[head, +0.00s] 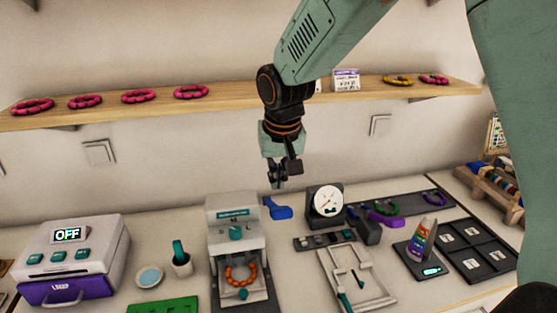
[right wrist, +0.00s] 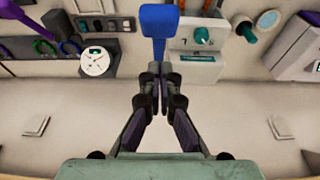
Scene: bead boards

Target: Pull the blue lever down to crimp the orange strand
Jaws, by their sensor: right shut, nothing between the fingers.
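The blue lever (head: 279,208) sticks out from the right side of the white crimping machine (head: 235,207) in the head view. In the right wrist view the lever (right wrist: 160,22) is straight ahead of the fingertips. The orange strand (head: 240,276) is a beaded loop at the front of the machine, below its head. My right gripper (head: 277,181) points down above the lever, shut and empty. In the right wrist view its fingers (right wrist: 159,92) are together, close to the lever; I cannot tell whether they touch. My left gripper is not in view.
A white box reading OFF (head: 70,258) and a small cup (head: 181,265) stand to the left. A round dial gauge (head: 328,201) and a clamp board (head: 350,275) stand to the right. A wooden shelf (head: 240,96) with bead loops runs along the wall behind.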

